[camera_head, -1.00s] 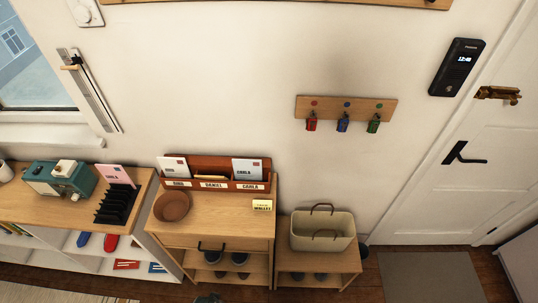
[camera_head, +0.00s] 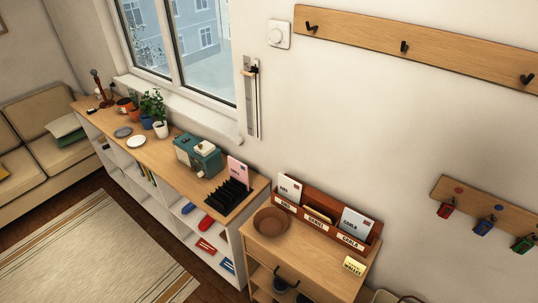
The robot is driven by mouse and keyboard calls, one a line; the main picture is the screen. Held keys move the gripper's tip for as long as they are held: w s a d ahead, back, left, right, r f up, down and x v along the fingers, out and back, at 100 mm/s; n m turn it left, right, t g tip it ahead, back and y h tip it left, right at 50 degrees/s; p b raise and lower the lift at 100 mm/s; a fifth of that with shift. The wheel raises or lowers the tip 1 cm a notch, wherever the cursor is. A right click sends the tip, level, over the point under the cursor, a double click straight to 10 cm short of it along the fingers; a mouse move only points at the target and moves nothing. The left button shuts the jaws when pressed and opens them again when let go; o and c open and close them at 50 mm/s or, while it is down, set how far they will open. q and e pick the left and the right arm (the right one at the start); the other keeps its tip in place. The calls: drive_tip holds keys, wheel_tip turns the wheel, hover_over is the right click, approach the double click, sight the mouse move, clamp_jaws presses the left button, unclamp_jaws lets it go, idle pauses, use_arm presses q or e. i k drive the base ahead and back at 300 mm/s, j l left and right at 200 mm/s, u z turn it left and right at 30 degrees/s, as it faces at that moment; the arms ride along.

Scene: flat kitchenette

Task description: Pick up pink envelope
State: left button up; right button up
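The pink envelope (camera_head: 238,171) stands upright in the black slotted rack (camera_head: 229,197) on the long wooden-topped shelf, in the middle of the head view. Its lower part is hidden by the rack. Neither of my grippers shows in the view.
A teal machine (camera_head: 198,156) stands left of the rack. Right of it, a cabinet holds a brown bowl (camera_head: 271,221) and a wooden letter sorter (camera_head: 326,222) with white envelopes. A rug (camera_head: 95,255) lies on the open floor at lower left. A sofa (camera_head: 30,140) stands at far left.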

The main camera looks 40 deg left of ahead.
sight(238, 170)
drive_tip(key=u, duration=1.55)
drive_tip(key=k+j, duration=0.25)
